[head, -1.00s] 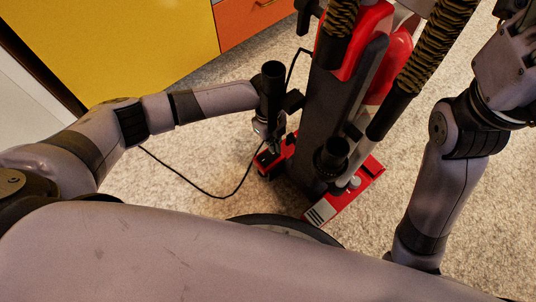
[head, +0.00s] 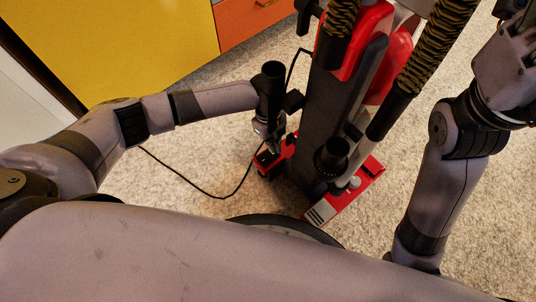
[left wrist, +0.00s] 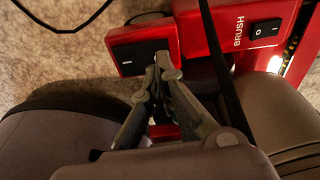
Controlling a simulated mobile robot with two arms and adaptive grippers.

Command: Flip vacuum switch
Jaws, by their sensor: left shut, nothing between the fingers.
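The upright vacuum (head: 335,120) is red and dark grey and stands on the carpet in the head view. Its red base shows in the left wrist view, with a black rocker switch (left wrist: 131,55) carrying a white line mark. A second black rocker switch (left wrist: 265,30), labelled BRUSH, sits to the right. My left gripper (head: 266,150) is low over the left part of the base. In the left wrist view my left gripper (left wrist: 164,66) is shut and empty, its tips at the first switch's right end. I cannot tell whether they touch it. My right gripper is out of view.
A black cord (head: 205,192) loops over the carpet left of the vacuum. A ribbed hose (head: 437,45) rises at its right. Yellow (head: 120,45) and orange (head: 250,20) cabinet fronts stand behind. Small bright lights (left wrist: 291,46) show beside the BRUSH switch.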

